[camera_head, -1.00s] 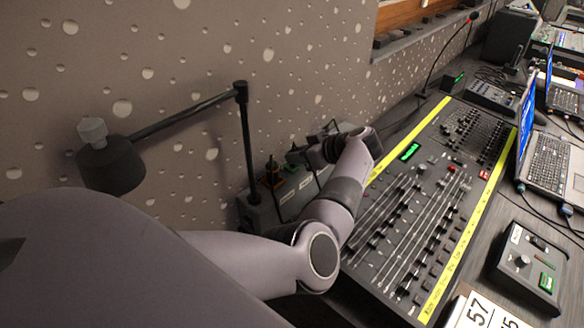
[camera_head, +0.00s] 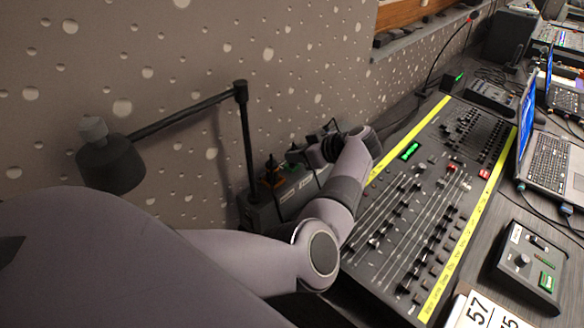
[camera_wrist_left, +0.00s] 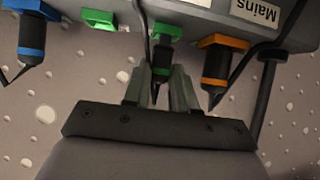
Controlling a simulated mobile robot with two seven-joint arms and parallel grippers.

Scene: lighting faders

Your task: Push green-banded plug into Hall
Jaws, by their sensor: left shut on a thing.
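My left gripper (camera_head: 298,156) is at the grey socket box (camera_head: 290,198) against the wall. In the left wrist view the gripper's fingers (camera_wrist_left: 162,88) are shut on the dark body of the green-banded plug (camera_wrist_left: 165,55). Its green part (camera_wrist_left: 165,29) is at the box's edge, between an empty green-framed socket (camera_wrist_left: 98,19) and an orange-banded plug (camera_wrist_left: 217,65). I cannot tell how deep the plug sits. A label reading Mains (camera_wrist_left: 259,12) is on the box; the Hall label is not readable. My right gripper is not in view.
A blue-banded plug (camera_wrist_left: 32,40) sits at the far side of the row in the wrist view, with cables hanging nearby. A black lamp (camera_head: 112,165) on a jointed arm stands left of the box. The fader desk (camera_head: 405,225) lies to the right.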

